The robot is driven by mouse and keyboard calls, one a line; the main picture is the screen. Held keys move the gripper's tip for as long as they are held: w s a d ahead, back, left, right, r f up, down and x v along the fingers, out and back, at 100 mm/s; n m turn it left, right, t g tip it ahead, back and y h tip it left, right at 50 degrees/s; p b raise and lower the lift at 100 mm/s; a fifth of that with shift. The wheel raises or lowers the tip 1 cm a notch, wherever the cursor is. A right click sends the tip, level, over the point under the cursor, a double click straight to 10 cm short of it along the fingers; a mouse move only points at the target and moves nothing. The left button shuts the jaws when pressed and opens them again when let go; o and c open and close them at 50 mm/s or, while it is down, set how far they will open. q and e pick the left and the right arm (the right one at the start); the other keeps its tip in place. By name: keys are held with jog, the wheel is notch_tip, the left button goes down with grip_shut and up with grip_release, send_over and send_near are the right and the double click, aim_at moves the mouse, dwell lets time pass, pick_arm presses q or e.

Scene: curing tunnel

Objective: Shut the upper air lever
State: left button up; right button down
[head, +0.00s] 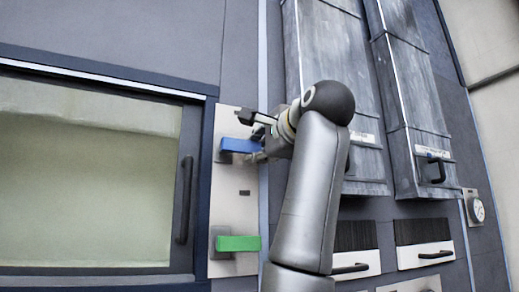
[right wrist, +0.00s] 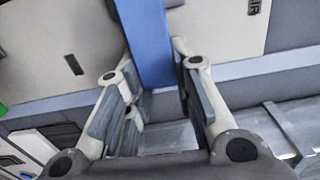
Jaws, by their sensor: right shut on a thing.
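In the right wrist view the blue lever (right wrist: 148,42) runs between the two fingers. My right gripper (head: 258,140) is shut on the lever at its right end, partly hidden by my own wrist. Its fingers also flank the lever in the right wrist view (right wrist: 155,88). A green lever (head: 238,243) sits lower on the same panel, also level. My left gripper is not in view.
A windowed door (head: 85,175) with a dark vertical handle (head: 184,200) is left of the panel. Tall grey ducts (head: 335,60) rise behind my right arm.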

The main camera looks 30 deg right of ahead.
jog(key=c, duration=1.2)
grip_release()
jog(key=s, duration=1.2)
jog(key=shift+a, duration=0.3)
